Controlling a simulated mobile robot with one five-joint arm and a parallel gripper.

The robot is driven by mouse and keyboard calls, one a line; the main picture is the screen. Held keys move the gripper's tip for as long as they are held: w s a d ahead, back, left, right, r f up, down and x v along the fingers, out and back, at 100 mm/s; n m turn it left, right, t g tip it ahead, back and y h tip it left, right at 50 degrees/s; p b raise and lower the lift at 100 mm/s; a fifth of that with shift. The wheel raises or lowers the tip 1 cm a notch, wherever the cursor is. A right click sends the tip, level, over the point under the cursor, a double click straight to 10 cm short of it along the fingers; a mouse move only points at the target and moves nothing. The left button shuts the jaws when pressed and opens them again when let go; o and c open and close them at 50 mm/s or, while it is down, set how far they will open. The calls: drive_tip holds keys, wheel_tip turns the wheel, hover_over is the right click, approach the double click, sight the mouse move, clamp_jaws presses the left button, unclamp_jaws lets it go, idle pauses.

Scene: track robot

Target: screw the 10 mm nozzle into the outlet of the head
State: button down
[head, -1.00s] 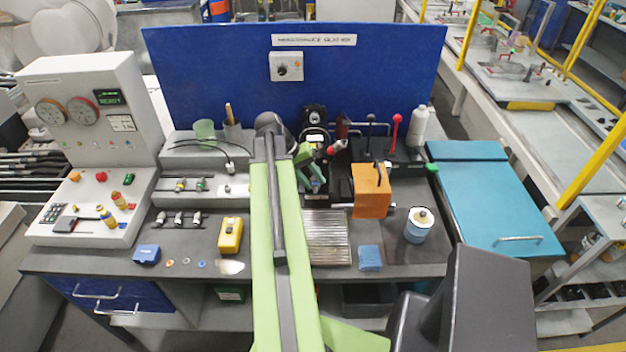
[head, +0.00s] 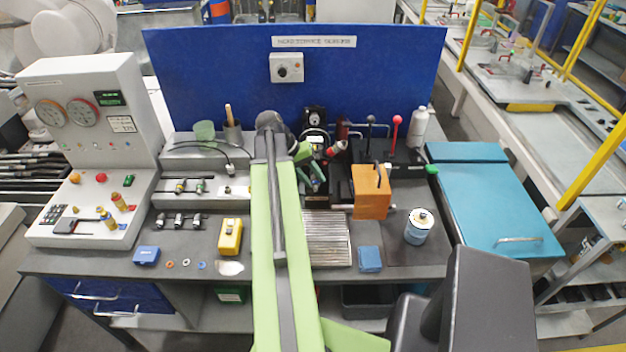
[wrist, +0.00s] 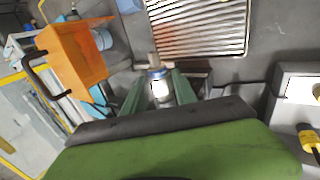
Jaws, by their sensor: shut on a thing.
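In the wrist view my gripper (wrist: 160,90) has its two green fingers closed on a small bright nozzle (wrist: 160,84) with a blue band. A brownish tip or fitting shows just beyond the nozzle; I cannot tell whether they touch or are joined. The nozzle's size cannot be read. In the head view my gripper (head: 314,178) is beside the dark machine (head: 316,118) at the back of the bench, partly hidden by my arm. The head's outlet cannot be made out clearly. Several nozzle-like fittings (head: 180,220) stand in a row on the left.
An orange block with a handle (head: 370,192) stands right of my gripper; it also shows in the wrist view (wrist: 75,58). A ribbed metal plate (head: 327,239) lies in front. A yellow box (head: 230,236), blue box (head: 146,255) and white-blue can (head: 418,226) stand on the bench.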

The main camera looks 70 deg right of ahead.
drive_tip(key=shift+w+d, duration=0.15)
drive_tip(key=shift+d, duration=0.25)
drive_tip(key=c, duration=0.9)
unclamp_jaws()
drive_tip(key=shift+w+r, duration=0.1)
drive_tip(key=p+v, duration=1.5)
drive_tip(key=v, duration=0.2)
drive_tip(key=shift+w, duration=0.1)
